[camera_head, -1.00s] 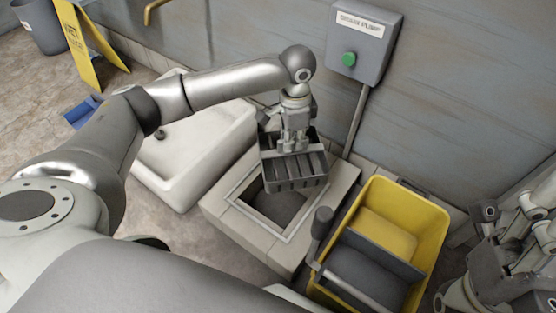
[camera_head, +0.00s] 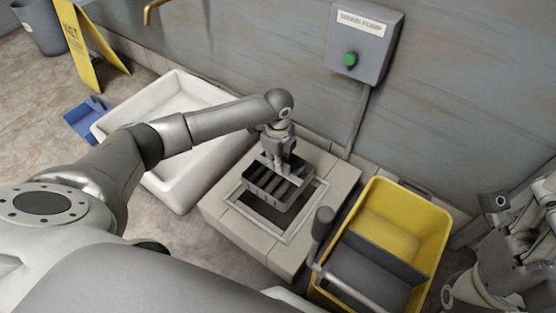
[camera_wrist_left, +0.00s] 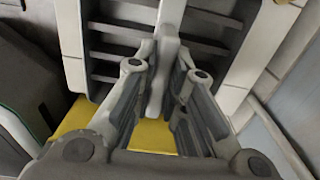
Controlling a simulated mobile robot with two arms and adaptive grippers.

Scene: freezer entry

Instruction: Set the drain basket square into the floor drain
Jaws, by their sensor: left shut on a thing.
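The drain basket (camera_head: 266,187) is a dark grey slotted box. My left gripper (camera_head: 279,168) is shut on it from above and holds it over the floor drain (camera_head: 287,233), a square opening with a light frame in a raised tiled block. The basket covers the back left part of the opening, and dark opening shows at its front and right. I cannot tell whether its bottom is inside the opening. In the left wrist view the fingers (camera_wrist_left: 160,88) are closed on the middle of the basket (camera_wrist_left: 208,30). My right gripper (camera_head: 516,240) is at the right edge, its fingers unclear.
A yellow mop bucket (camera_head: 437,215) with a grey wringer handle (camera_head: 322,222) stands close right of the drain. A white basin (camera_head: 178,190) is on the left. A grey box with a green button (camera_head: 350,59) hangs on the wall. A yellow wet floor sign (camera_head: 82,50) stands far left.

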